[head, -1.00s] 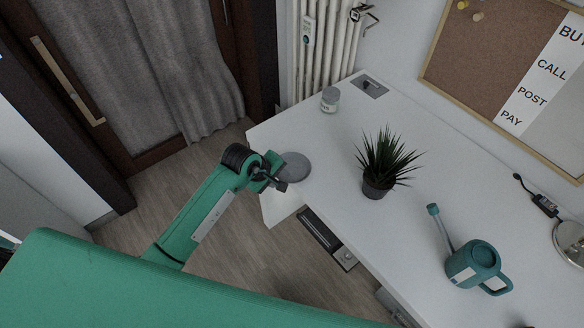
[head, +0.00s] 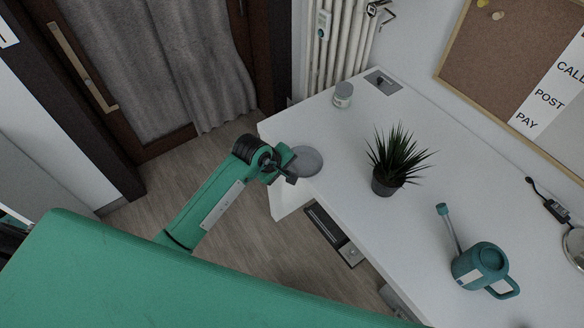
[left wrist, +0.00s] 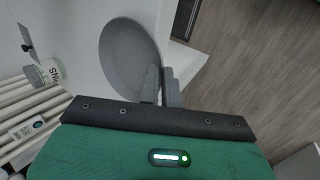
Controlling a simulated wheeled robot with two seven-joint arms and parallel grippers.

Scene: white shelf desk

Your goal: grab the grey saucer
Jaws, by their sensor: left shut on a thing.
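The grey saucer (head: 307,160) is a round, shallow disc at the left edge of the white desk in the head view. It also shows in the left wrist view (left wrist: 126,52), just ahead of the fingers. My left gripper (head: 291,172) is at the saucer's near edge. In the left wrist view its two fingers (left wrist: 162,82) are close together, with the saucer's rim between them. The contact point itself is partly hidden by the fingers. My right gripper is in neither view.
The white desk (head: 340,190) holds a small jar (head: 343,94), a potted plant (head: 386,178) and a green watering can (head: 479,265). A radiator (head: 340,40) stands behind. Desk space between saucer and plant is clear.

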